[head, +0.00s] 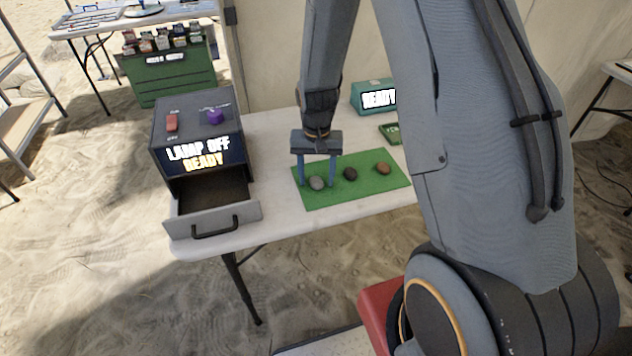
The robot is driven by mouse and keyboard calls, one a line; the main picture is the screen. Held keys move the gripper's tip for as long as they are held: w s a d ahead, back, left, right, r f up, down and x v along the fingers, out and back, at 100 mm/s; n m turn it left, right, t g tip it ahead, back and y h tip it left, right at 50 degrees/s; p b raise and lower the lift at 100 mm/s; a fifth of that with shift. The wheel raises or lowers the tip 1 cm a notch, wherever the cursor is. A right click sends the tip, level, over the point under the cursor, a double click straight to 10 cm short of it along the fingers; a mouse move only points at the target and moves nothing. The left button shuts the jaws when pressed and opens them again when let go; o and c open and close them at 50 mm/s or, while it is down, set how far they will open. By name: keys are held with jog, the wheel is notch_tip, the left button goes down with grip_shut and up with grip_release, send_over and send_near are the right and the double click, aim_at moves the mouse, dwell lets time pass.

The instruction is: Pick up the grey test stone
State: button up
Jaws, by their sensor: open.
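The grey test stone (317,184) lies on the left part of a green mat (334,201) on the white table. A dark stone (350,174) and a brown stone (383,168) lie to its right on the same mat. My gripper (318,184) points down with its two blue fingers apart. The fingers come down on either side of the grey stone, close to the mat. I cannot tell whether either finger touches the stone.
A dark box (199,136) reading "LAMP OFF READY" stands at the table's left, its drawer (212,208) open. A red switch (172,122) and a purple knob (216,116) are on top. A teal "READY" box (373,96) and a small green tray (390,133) stand behind the mat.

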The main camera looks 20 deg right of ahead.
jog(key=c, duration=1.2)
jog(key=shift+o, duration=0.2)
